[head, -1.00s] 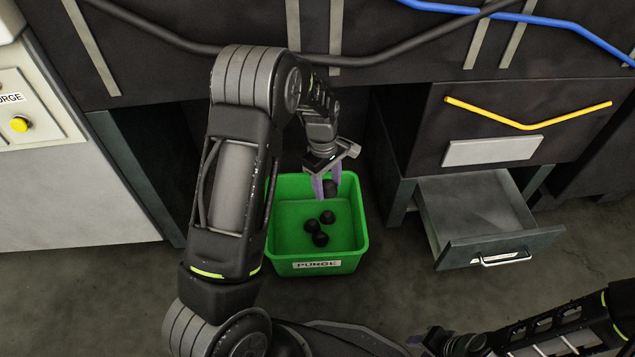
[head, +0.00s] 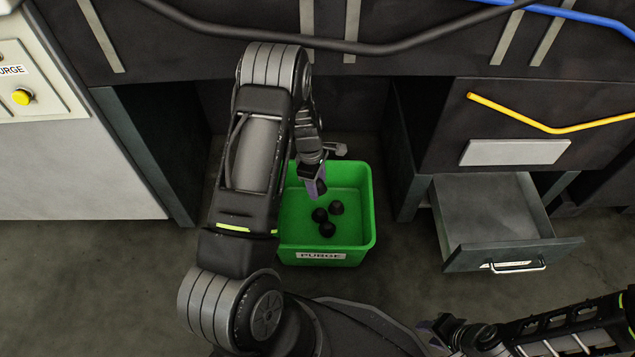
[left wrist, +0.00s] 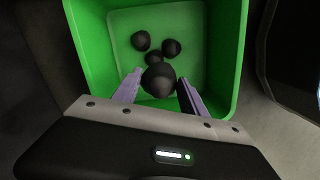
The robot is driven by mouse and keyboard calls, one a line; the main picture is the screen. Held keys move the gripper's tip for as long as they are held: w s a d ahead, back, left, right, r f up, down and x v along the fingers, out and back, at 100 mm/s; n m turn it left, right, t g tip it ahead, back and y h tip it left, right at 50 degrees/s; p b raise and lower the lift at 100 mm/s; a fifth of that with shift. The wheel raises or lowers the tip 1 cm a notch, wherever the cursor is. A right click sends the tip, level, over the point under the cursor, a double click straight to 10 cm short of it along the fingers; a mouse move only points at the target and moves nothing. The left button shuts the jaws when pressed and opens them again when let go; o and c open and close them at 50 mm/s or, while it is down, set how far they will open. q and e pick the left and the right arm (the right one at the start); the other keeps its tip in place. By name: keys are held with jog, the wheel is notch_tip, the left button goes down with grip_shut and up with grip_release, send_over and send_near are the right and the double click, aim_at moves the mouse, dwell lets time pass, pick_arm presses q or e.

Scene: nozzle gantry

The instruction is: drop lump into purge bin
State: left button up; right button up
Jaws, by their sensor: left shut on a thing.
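My left gripper (head: 316,186) points down over the back left part of the green purge bin (head: 322,256). Its purple fingers are shut on a round black lump (left wrist: 160,80), which shows between the fingertips in the left wrist view, above the bin floor. In the head view the fingers and arm mostly hide that lump. Several similar black lumps (head: 327,230) lie together on the bin floor; they also show in the left wrist view (left wrist: 142,40). My right gripper (head: 440,332) is at the bottom right, dark and partly seen; its opening is unclear.
An open grey drawer (head: 492,215) juts out to the right of the bin. A dark cabinet stands behind, with a yellow bar (head: 545,124) on its front. The floor in front is clear.

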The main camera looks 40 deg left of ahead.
pick_arm(q)
notch_tip(320, 180, down, 5)
jog(key=b, duration=0.3)
jog(key=shift+f+b, duration=0.15)
jog(key=shift+b, duration=0.25)
jog(key=o, duration=1.5)
jog(key=r+p, duration=0.1)
jog(key=r, duration=0.1)
jog(key=r+p, duration=0.1)
jog(key=r, duration=0.2)
jog(key=a+r+p, duration=0.1)
jog(key=r, duration=0.1)
jog(key=shift+s+r, duration=0.15)
jog(key=shift+r, duration=0.25)
